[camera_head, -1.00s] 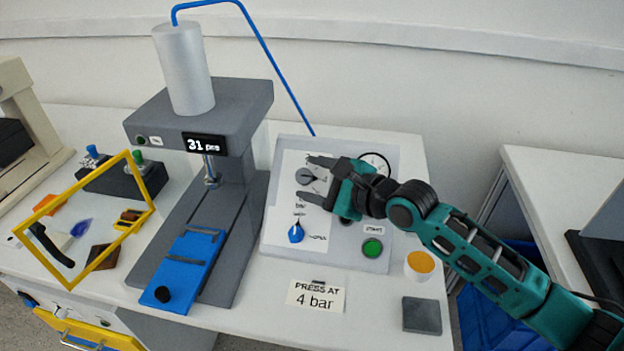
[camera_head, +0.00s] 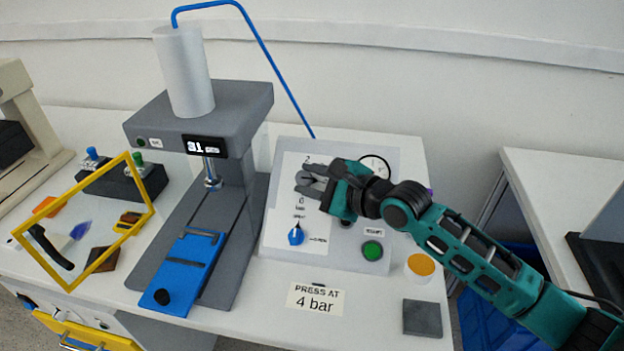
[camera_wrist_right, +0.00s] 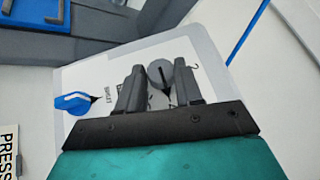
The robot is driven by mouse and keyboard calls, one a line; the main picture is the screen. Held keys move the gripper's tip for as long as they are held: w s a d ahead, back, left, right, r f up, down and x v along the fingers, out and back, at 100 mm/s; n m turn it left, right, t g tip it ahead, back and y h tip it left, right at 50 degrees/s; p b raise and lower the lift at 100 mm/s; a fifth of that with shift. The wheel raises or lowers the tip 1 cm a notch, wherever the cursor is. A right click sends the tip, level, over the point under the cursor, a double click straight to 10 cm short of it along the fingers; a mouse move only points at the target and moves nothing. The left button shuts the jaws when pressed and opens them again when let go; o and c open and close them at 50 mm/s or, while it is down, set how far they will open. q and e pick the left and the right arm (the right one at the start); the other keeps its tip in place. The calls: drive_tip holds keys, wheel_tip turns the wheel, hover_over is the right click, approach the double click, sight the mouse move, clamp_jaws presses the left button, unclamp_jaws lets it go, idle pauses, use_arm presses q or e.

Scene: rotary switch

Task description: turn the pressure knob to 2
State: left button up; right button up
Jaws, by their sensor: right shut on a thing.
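The grey pressure knob (camera_wrist_right: 160,74) is a round dial with a dark pointer mark, on the light grey control panel (camera_head: 405,160). In the head view the knob (camera_head: 303,177) is partly covered by my right gripper. My right gripper (camera_head: 308,182) is shut on the knob, with one finger on each side of it. In the right wrist view the fingers (camera_wrist_right: 157,80) flank the knob, and a "2" shows beside the right finger. The other scale marks are partly hidden. My left gripper is not in view.
A blue knob (camera_head: 296,235) sits below the pressure knob. A green button (camera_head: 372,250) and a round gauge (camera_head: 376,165) are on the same panel. The press (camera_head: 230,115) stands to the left. A "PRESS AT 4 bar" card (camera_head: 316,299) lies in front.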

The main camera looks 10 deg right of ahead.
drive_tip(key=shift+w+d+r+n+g+p, duration=0.15)
drive_tip(key=shift+r+n+g+p, duration=0.15)
drive_tip(key=shift+n+g+p, duration=0.6)
drive_tip(key=shift+w+r+n+g+y+p, duration=0.15)
drive_tip(key=shift+n+g+y+p, duration=0.15)
drive_tip(key=shift+n+g+p, duration=0.4)
drive_tip(key=shift+w+n+g+p, duration=0.1)
drive_tip(key=shift+n+g+p, duration=0.6)
drive_tip(key=shift+n+g, duration=0.4)
drive_tip(key=shift+w+r+n+g+h, duration=0.15)
drive_tip(key=shift+n+g+h, duration=0.25)
drive_tip(key=shift+n+g, duration=0.75)
drive_tip(key=n+g, duration=0.1)
drive_tip(key=n+g+h, duration=0.1)
drive_tip(key=g, duration=0.1)
drive_tip(key=shift+w+r+n+h, duration=0.1)
drive_tip(key=shift+w+n+h, duration=0.2)
drive_tip(key=shift+n, duration=0.05)
drive_tip(key=n+g+h, duration=0.2)
drive_tip(key=n, duration=0.1)
drive_tip(key=shift+w+a+r+g+h, duration=0.1)
drive_tip(key=shift+w+a+g+h, duration=0.15)
drive_tip(key=shift+a+h, duration=0.15)
drive_tip(key=shift+n+g+h, duration=0.3)
drive_tip(key=shift+n, duration=0.1)
